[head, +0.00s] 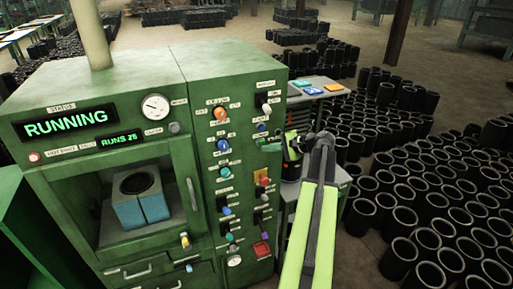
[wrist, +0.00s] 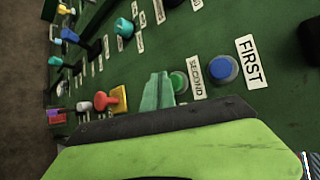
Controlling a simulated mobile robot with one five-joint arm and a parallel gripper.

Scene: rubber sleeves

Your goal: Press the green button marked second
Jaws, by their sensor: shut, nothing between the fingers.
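The green button (wrist: 179,81) with the SECOND label (wrist: 196,76) shows in the wrist view on the green panel. The blue button (wrist: 223,68) with the FIRST label (wrist: 251,62) sits to its right. In the head view the blue button (head: 262,127) is small, and the green one below it is hard to make out by my gripper. My gripper (wrist: 159,82) is shut and empty, its teal fingertips just left of the green button in the wrist view. I cannot tell whether they touch the button or the panel. In the head view my gripper (head: 271,147) reaches the panel's right side.
The panel carries several other controls, including a red mushroom knob (wrist: 112,99) left of my fingertips. The status display (head: 66,122) reads RUNNING, and the runs display (head: 117,140) is lit. Black rubber sleeves (head: 400,258) crowd the floor at right. A grey cart (head: 318,95) stands behind my gripper.

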